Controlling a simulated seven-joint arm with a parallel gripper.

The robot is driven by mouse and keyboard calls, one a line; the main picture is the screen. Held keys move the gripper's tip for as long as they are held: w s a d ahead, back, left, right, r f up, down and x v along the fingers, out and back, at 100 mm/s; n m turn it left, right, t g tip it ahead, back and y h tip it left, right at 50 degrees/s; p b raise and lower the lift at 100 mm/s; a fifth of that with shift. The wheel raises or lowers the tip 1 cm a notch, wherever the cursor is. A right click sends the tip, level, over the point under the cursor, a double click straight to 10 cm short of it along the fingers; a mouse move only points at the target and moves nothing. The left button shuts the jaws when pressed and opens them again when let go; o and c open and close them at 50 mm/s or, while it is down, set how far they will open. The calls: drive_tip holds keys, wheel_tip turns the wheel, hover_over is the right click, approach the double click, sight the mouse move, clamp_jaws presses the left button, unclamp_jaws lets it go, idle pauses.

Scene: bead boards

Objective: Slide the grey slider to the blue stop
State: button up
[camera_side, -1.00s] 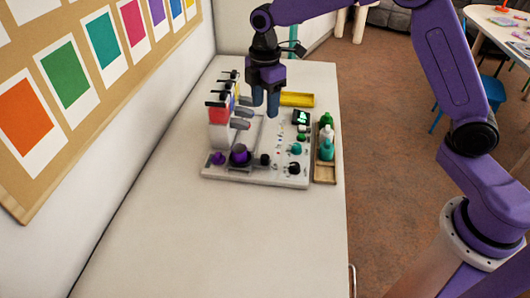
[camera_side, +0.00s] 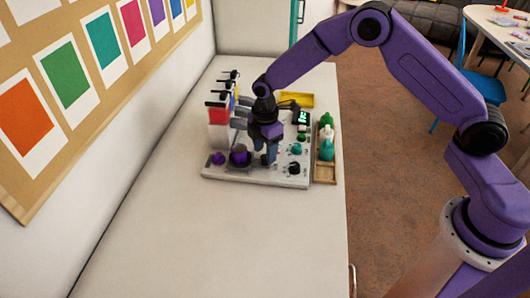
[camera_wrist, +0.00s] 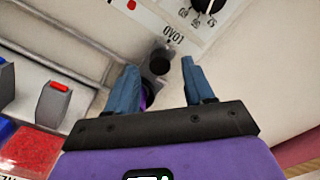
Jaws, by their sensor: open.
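A dark grey round knob (camera_wrist: 160,62), which I take to be the grey slider, stands on the white board (camera_side: 218,172) beside a printed label. In the wrist view it appears between the fingertips of my gripper (camera_wrist: 160,66), with gaps on both sides. The gripper is open and points down over the board's front middle in the side view (camera_side: 268,158). There its fingers hide the knob. A purple part (camera_wrist: 148,95) shows partly behind one finger. I cannot make out a blue stop; the gripper covers part of the board.
Several tall bead dispensers (camera_side: 218,115) line the board's left side. Their grey spouts show in the wrist view (camera_wrist: 55,103). A dark cup with purple (camera_side: 240,155) is left of my gripper. A wooden tray with bottles (camera_side: 325,173) is at the right, a yellow tray (camera_side: 305,99) behind.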

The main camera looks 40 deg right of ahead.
drive_tip(key=shift+f, duration=0.85)
clamp_jaws()
drive_tip(key=w+d, duration=1)
drive_tip(key=shift+w+d, duration=0.15)
drive_tip(key=shift+w, duration=0.05)
unclamp_jaws()
wheel_tip(320, 180, up, 18)
drive_tip(key=shift+f, duration=0.25)
